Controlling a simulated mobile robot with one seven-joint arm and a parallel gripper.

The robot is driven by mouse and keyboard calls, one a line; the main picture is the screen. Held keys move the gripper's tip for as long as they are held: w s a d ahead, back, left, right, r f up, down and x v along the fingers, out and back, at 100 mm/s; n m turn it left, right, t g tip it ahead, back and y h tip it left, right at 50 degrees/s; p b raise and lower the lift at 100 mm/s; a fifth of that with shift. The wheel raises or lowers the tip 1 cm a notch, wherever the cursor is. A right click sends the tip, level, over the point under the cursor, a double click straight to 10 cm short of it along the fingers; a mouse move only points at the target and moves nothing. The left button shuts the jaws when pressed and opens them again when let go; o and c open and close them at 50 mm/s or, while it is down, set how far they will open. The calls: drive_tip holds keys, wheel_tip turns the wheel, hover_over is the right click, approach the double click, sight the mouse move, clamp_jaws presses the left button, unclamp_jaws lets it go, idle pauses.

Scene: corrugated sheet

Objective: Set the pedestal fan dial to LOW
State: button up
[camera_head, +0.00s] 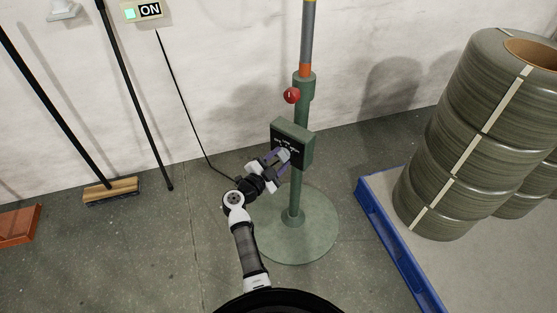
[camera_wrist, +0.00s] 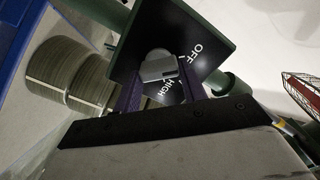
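The green pedestal fan's control box (camera_head: 305,146) has a black dial plate, which also shows in the wrist view (camera_wrist: 199,72). A grey dial knob (camera_wrist: 158,67) stands on the plate. White OFF and HIGH labels are readable in the wrist view; other lettering is hidden or too small. My gripper (camera_head: 276,158) is at the front of the box. In the wrist view its purple fingers (camera_wrist: 162,78) are spread, one on each side of the knob. Whether they touch it is not clear. The knob's exact pointing direction is hard to tell.
A red knob (camera_head: 291,95) is on the pole above the box. Stacked ribbed coils (camera_head: 470,130) stand on a blue-edged pallet (camera_head: 402,255) at right. A broom (camera_head: 111,190) leans at the left wall. A lit ON sign (camera_head: 149,11) is above.

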drive_tip(key=shift+c, duration=1)
drive_tip(key=shift+m, duration=0.3)
drive_tip(key=m+p, duration=0.1)
drive_tip(key=m, duration=0.1)
drive_tip(key=shift+m, duration=0.4)
drive_tip(key=m, duration=0.5)
drive_tip(key=shift+f, duration=0.2)
drive_tip(key=shift+m, duration=0.3)
drive_tip(key=o, duration=1)
drive_tip(key=shift+s, duration=0.1)
